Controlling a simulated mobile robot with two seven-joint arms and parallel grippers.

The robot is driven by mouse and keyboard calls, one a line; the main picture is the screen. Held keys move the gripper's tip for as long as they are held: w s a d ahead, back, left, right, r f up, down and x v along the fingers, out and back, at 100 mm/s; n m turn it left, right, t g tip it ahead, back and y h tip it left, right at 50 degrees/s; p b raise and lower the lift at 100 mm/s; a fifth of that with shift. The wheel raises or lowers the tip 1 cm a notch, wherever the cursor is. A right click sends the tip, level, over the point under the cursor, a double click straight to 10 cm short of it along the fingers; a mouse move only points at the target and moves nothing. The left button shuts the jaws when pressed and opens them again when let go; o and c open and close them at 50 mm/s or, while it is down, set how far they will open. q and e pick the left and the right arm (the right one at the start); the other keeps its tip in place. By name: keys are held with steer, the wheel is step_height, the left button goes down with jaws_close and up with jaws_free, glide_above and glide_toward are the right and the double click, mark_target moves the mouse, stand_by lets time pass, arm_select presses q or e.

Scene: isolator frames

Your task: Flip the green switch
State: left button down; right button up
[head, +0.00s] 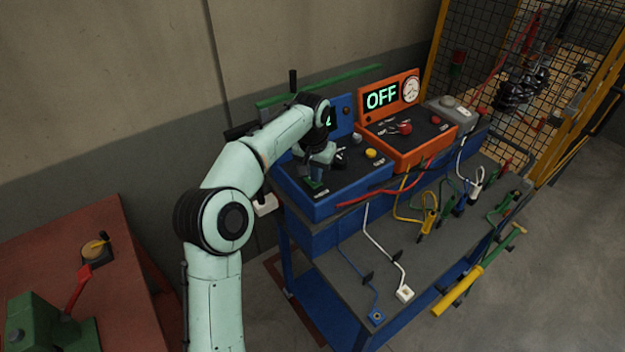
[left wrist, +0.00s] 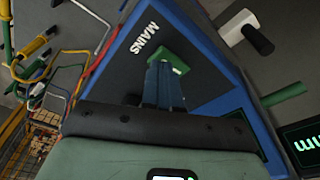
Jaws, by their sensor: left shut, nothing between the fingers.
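The green switch (head: 314,185) is on the sloped black panel of the blue console (head: 318,205), near its left front corner. In the left wrist view the green part (left wrist: 174,57) shows just beyond my fingertips, beside the white word MAINS. My left gripper (head: 317,174) is over the switch, pointing down at the panel. In the left wrist view its blue-grey fingers (left wrist: 163,72) are together with nothing between them. They overlap the lower part of the switch, so I cannot tell whether they touch it. My right gripper is in neither view.
An orange console (head: 405,155) with an OFF display stands right of the blue one, and a grey box (head: 447,112) beyond it. Cables hang in front. A red table (head: 75,235) stands at the left.

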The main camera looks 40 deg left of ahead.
arm_select(q)
steer(key=shift+f, duration=0.6)
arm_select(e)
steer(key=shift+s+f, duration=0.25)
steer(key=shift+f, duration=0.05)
arm_select(q)
steer(key=shift+r, duration=0.1)
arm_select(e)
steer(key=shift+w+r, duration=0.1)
arm_select(q)
steer(key=shift+r, duration=0.75)
steer(key=shift+w+r+p, duration=0.1)
steer(key=shift+r+p, duration=0.5)
steer(key=shift+r, duration=0.05)
steer(key=shift+r+p, duration=0.35)
steer(key=shift+r, duration=1.7)
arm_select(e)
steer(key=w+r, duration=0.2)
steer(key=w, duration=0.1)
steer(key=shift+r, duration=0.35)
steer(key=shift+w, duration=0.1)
